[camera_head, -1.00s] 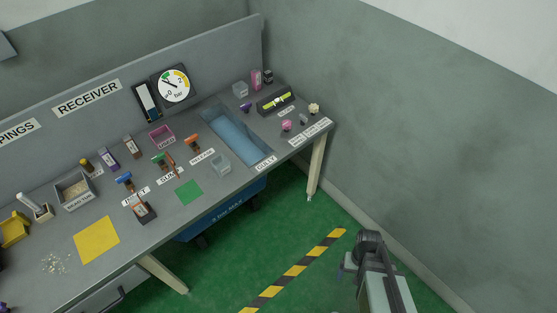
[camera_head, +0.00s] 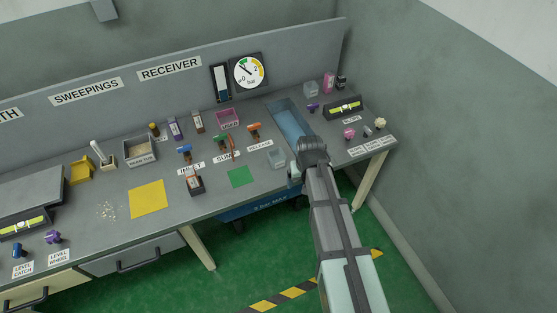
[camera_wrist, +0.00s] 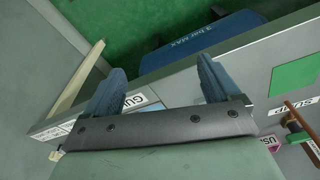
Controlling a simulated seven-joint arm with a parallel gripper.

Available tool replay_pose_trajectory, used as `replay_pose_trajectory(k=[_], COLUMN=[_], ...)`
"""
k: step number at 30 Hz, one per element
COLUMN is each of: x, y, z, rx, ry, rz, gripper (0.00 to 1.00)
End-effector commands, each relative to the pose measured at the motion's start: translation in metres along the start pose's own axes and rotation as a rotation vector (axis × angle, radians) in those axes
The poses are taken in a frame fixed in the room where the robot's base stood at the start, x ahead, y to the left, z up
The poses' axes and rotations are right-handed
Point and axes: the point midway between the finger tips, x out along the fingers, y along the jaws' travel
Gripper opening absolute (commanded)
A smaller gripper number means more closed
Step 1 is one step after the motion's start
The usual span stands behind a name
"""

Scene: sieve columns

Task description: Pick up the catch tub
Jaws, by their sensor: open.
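In the head view my arm's end is over the bench's front edge, just right of the tub, and hides part of the gully; the fingertips cannot be made out there. I cannot clearly make out the tub in the wrist view.
The blue gully (camera_head: 289,121) is sunk in the bench behind my arm. Several coloured valve handles, a pink tray (camera_head: 228,118) and a green square (camera_head: 240,177) are left of my arm. Another clear container (camera_head: 311,88) stands at the back right. A blue bin (camera_head: 258,209) is below.

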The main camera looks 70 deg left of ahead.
Motion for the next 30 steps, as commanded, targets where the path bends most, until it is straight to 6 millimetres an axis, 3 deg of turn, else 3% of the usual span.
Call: replay_pose_trajectory(k=[1,6,12,14,18,25,30], x=[-0.015,-0.062,-0.109,-0.113,-0.108,-0.106,-0.086], y=[-0.020,-0.064,-0.077,-0.078,-0.079,-0.076,-0.076], z=[-0.025,-0.078,-0.138,-0.149,-0.156,-0.137,-0.134], rx=[-0.031,-0.102,-0.147,-0.164,-0.207,-0.291,-0.299], ry=[0.020,0.060,0.068,0.047,-0.024,-0.114,-0.114], rz=[-0.003,-0.011,-0.011,-0.011,-0.011,-0.018,-0.018], gripper=[0.89,0.89,0.89,0.89,0.89,0.89,0.89])
